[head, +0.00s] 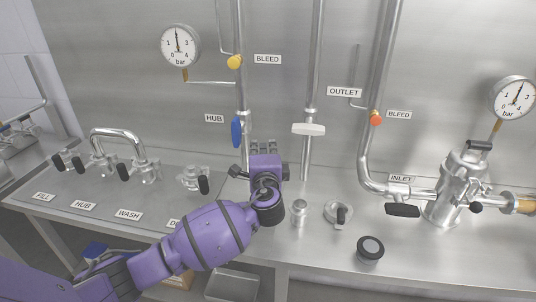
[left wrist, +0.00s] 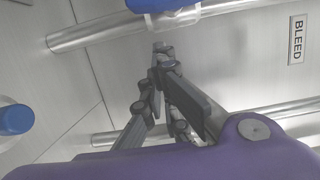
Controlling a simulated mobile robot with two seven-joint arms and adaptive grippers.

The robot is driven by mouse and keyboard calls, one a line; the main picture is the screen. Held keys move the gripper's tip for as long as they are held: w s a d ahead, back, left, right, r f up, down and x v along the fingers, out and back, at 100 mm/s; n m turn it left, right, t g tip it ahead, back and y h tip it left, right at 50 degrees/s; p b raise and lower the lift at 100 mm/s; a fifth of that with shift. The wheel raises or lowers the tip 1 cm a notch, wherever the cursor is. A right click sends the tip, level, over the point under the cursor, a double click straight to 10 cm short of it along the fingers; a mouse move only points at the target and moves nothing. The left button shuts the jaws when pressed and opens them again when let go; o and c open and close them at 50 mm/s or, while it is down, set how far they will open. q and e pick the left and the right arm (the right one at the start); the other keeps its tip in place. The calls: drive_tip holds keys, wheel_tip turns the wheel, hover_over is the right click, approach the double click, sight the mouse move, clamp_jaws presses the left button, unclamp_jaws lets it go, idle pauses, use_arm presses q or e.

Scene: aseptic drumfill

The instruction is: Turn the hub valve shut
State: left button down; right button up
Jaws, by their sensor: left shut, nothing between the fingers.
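The blue valve handle (head: 236,131) is on a vertical pipe beside the wall label HUB (head: 214,118). It hangs upright, in line with the pipe. My left gripper (head: 264,148) is right of and slightly below this handle, apart from it in the picture; the depth between them is hard to judge. In the left wrist view my left gripper (left wrist: 163,55) is shut and empty, its fingertips just below a blue part (left wrist: 160,3) on a pipe, cut off by the top edge. My right gripper is not in view.
A white handle (head: 308,129) is on the pipe to the right. A yellow bleed knob (head: 235,62) and a gauge (head: 180,45) are above. Black-handled valves, including one (head: 203,185) left of my gripper, stand on the steel bench. A rounded blue part (left wrist: 15,119) shows at left.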

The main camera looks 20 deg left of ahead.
sight(236, 132)
use_arm(q)
drive_tip(key=a, duration=0.2)
drive_tip(key=shift+s+a+r, duration=0.1)
drive_tip(key=shift+s+a, duration=0.2)
drive_tip(key=shift+s, duration=0.1)
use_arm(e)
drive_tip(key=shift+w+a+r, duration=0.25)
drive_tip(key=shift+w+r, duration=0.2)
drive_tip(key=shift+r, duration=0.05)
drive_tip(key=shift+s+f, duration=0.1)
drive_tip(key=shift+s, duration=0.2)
